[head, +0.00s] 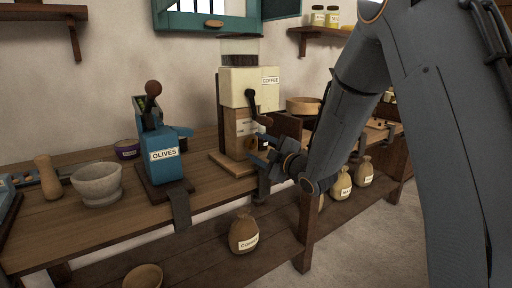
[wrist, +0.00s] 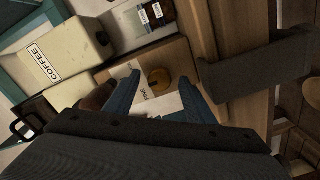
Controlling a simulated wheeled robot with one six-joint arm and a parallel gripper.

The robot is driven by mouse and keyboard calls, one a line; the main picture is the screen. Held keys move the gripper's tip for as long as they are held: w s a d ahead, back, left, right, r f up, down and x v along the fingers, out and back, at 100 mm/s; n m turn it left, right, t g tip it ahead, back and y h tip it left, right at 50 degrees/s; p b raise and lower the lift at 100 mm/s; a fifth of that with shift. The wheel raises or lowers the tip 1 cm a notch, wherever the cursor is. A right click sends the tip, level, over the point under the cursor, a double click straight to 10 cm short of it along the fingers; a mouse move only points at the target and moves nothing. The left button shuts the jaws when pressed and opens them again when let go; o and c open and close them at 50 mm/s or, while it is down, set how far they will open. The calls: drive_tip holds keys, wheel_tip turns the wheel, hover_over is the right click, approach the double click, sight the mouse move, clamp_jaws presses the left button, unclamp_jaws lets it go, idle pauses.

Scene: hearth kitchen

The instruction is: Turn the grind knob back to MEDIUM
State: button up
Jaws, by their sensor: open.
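The coffee grinder (head: 238,100) is a cream box labelled COFFEE on a wooden lower body, standing on the bench. In the wrist view its cream housing (wrist: 65,50) is at left. My gripper (head: 262,149) is at the front of the grinder. In the wrist view my gripper's (wrist: 159,78) blue fingers are open, one on each side of the knob, with gaps to it. I cannot tell the knob's exact setting.
The grinder's dark crank handle (head: 251,100) hangs at its front, close above my gripper. A blue OLIVES press (head: 163,155) and a stone mortar (head: 97,183) stand to the left. A coffee sack (head: 243,234) sits on the lower shelf.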

drive_tip(key=v, duration=0.6)
drive_tip(key=shift+s+d, duration=0.2)
drive_tip(key=shift+s, duration=0.05)
